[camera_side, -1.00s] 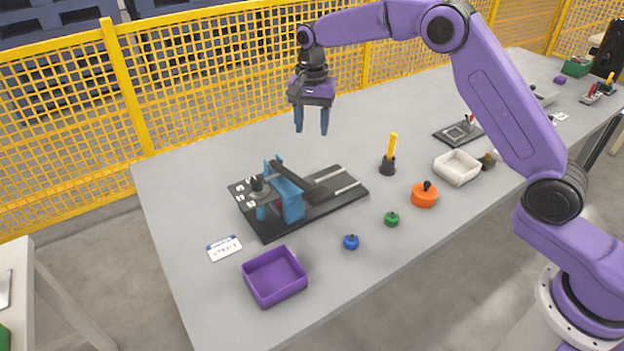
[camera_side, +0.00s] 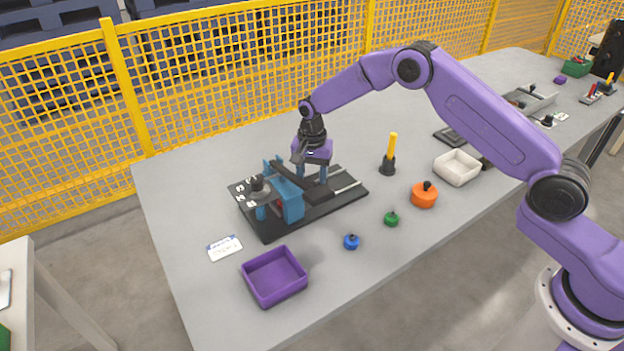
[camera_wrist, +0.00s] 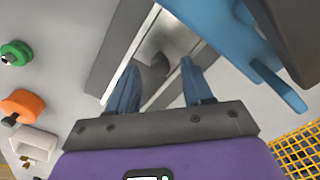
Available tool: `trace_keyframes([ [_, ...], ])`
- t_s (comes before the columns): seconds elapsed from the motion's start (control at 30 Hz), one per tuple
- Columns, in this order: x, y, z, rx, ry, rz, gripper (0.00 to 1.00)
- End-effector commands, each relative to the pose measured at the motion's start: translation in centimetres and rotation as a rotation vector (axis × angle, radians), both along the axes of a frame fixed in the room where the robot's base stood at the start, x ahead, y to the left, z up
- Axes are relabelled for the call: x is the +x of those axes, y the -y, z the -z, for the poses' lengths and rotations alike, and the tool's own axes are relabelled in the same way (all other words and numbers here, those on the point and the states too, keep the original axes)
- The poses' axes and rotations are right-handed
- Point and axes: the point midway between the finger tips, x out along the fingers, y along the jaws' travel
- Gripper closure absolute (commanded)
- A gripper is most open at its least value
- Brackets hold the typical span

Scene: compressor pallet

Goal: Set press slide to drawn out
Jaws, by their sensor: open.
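The press (camera_side: 335,205) has a black base plate, a blue upright frame (camera_side: 291,202) and two pale slide rails (camera_side: 347,187) running out to the right. My gripper (camera_side: 313,178) is low over the rails, just right of the blue frame, with its fingers pointing down. In the wrist view, the two blue fingers (camera_wrist: 158,76) are apart, with a grey slide surface (camera_wrist: 172,42) and a dark rounded piece (camera_wrist: 160,63) between or below them. I cannot tell whether the fingers touch it. The blue frame also shows at upper right there (camera_wrist: 215,25).
A yellow peg in a black holder (camera_side: 389,160), an orange knobbed disc (camera_side: 424,195), a green knob (camera_side: 391,219) and a blue knob (camera_side: 351,242) stand right and in front. A purple tray (camera_side: 274,277) is at the front; a white box (camera_side: 457,167) is farther right. Yellow mesh fencing borders the back.

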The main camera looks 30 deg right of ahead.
Motion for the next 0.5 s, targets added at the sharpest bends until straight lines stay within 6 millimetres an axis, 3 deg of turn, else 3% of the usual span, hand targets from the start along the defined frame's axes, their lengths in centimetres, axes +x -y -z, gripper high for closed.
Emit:
trace_keyframes([
  [0.13,0.0,-0.04,1.1,0.001,0.001,-0.001,0.5],
  [0.47,0.01,-0.03,1.36,0.0,0.001,0.0,0.5],
  [0.5,0.01,-0.03,1.35,0.0,0.001,0.0,0.59],
])
